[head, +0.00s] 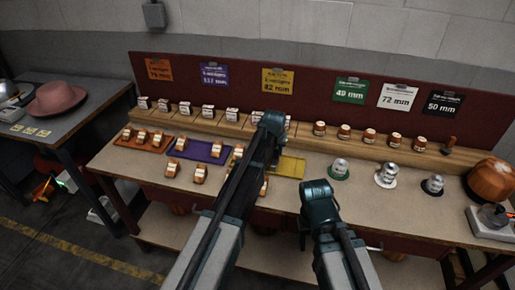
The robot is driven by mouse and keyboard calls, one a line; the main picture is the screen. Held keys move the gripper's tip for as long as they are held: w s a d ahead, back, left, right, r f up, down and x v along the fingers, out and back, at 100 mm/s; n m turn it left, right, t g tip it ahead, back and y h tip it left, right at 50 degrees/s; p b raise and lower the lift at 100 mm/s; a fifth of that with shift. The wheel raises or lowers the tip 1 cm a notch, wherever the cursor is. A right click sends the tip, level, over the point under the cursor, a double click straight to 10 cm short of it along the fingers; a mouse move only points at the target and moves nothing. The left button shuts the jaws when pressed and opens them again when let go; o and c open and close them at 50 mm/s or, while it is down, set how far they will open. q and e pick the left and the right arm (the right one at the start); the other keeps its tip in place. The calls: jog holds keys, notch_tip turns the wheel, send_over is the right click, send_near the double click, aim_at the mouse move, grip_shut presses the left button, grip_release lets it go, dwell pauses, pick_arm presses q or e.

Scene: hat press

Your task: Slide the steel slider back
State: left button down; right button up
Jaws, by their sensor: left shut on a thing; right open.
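I cannot clearly make out a steel slider in the head view. My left gripper (272,122) reaches over the bench to the wooden ledge at the back, between small white-topped blocks. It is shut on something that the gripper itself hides. My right gripper (318,190) is open above the front part of the bench, right of the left arm, and I see nothing in it. Three silver-topped pieces stand on the right: one on a green disc (341,166), one on a white disc (386,174) and one on a black disc (433,184).
Orange (133,147), purple (209,157) and yellow (291,171) mats lie on the bench, with small orange-brown pieces around them. Brown jars (345,131) line the ledge. An orange rounded object (493,180) stands far right. A pink hat (55,99) lies on the left table.

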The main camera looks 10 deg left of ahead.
pick_arm(q)
jog(key=d, duration=1)
jog(key=shift+s, duration=0.2)
jog(key=c, duration=0.7)
grip_release()
jog(key=shift+d, duration=0.2)
jog(key=shift+a, duration=0.1)
jog(key=shift+s+r+p, duration=0.1)
jog(key=shift+r+p, duration=0.3)
jog(key=shift+p, duration=0.05)
jog(key=p+v, duration=1.2)
jog(key=v, duration=0.1)
